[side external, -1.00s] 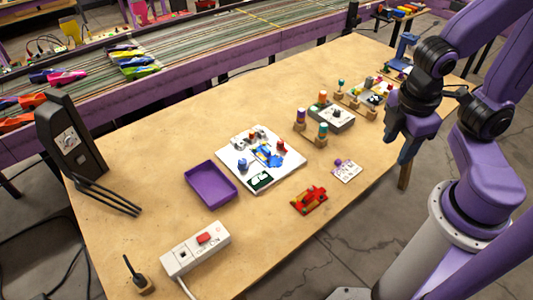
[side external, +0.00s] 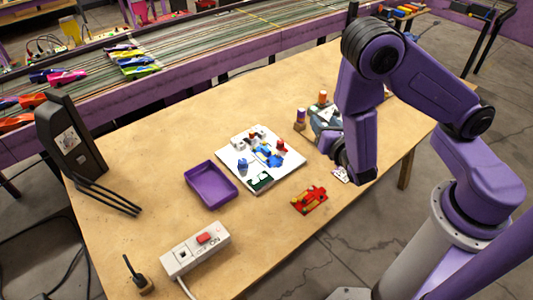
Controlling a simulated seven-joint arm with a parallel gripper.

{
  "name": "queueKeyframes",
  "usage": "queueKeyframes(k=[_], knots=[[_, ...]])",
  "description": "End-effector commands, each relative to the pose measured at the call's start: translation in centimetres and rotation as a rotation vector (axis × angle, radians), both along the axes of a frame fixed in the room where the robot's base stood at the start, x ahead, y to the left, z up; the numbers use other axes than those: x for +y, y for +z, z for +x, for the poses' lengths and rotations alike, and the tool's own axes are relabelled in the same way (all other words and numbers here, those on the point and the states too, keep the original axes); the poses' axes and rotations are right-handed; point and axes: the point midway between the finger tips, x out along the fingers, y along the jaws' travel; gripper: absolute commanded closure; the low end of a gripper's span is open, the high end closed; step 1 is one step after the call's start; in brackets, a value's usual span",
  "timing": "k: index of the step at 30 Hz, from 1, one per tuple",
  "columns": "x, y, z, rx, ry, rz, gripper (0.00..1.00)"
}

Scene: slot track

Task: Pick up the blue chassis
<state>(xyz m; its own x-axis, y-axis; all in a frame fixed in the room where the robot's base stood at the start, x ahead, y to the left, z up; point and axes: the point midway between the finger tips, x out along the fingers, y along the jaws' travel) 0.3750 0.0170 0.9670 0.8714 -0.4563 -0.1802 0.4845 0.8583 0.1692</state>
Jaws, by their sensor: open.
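The blue chassis (side external: 268,154) lies on a white board (side external: 287,171) in the middle of the table, among several small parts. My gripper (side external: 334,148) is to the right of the board, above the table and apart from the chassis. Its jaws are open and I see nothing between them. My arm hides part of the table behind it.
A purple tray (side external: 211,185) stands left of the board and a red car body (side external: 309,200) lies in front of it. A white switch box (side external: 195,250) is near the front edge. A dark upright device (side external: 70,135) stands at the left. The table's front middle is clear.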

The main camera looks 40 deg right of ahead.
Motion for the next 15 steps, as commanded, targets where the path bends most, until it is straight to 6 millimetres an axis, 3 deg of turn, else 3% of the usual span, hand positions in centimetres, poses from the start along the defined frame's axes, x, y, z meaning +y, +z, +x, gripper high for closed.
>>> queueKeyframes(k=[9, 15], knots=[[3.6, -8.5, -0.1, 0.170, 0.410, -0.116, 0.51], [4.3, -11.1, -1.1, 0.240, 0.517, -0.114, 0.51]])
